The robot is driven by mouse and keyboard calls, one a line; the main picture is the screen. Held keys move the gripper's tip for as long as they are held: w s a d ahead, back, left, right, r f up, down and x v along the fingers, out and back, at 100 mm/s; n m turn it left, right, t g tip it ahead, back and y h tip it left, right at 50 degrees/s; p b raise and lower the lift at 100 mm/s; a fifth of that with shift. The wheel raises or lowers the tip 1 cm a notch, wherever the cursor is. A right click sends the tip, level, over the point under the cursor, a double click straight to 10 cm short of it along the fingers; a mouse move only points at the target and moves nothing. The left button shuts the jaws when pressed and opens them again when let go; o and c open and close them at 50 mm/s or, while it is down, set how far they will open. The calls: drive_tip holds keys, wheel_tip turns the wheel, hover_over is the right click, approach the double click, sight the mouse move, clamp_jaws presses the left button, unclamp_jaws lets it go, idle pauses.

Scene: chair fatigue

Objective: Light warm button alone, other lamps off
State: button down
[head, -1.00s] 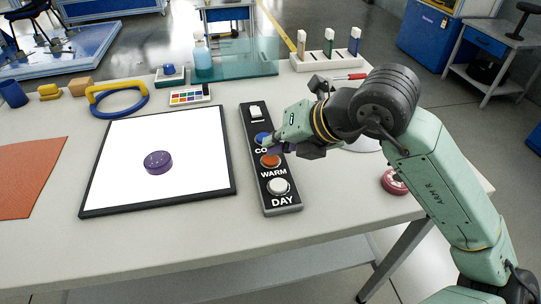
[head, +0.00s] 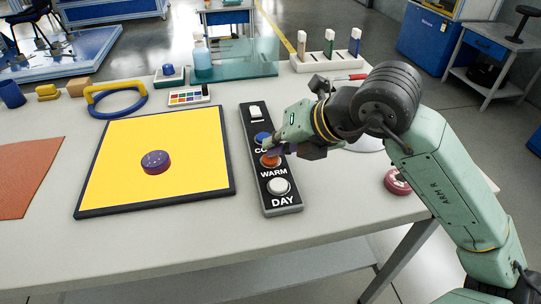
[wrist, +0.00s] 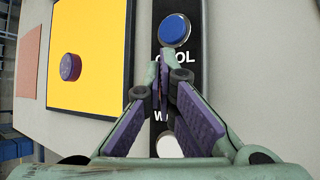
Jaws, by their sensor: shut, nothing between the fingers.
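The dark control box (head: 285,208) carries a white rocker switch (head: 255,113) and three round buttons in a column. They are a blue COOL button (head: 262,138), an orange WARM button (head: 270,161) and a white DAY button (head: 279,186). My gripper (head: 267,150) is shut and empty, its tips at the WARM button's upper edge; I cannot tell whether they touch it. In the wrist view the fingers (wrist: 160,68) hide the WARM button, with the blue COOL button (wrist: 174,30) beyond them. The light panel (head: 120,140) glows yellow.
A purple puck (head: 155,162) lies on the panel. A colour chart (head: 189,95), a yellow-and-blue ring-shaped item (head: 118,100) and a rack of bottles (head: 328,60) stand behind. A pink roll (head: 397,181) lies right, below my arm. The front table strip is clear.

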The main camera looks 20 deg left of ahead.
drive_tip(key=shift+r, duration=0.25)
drive_tip(key=shift+r+p, duration=1.3)
drive_tip(key=shift+r, duration=1.7)
idle(1.2)
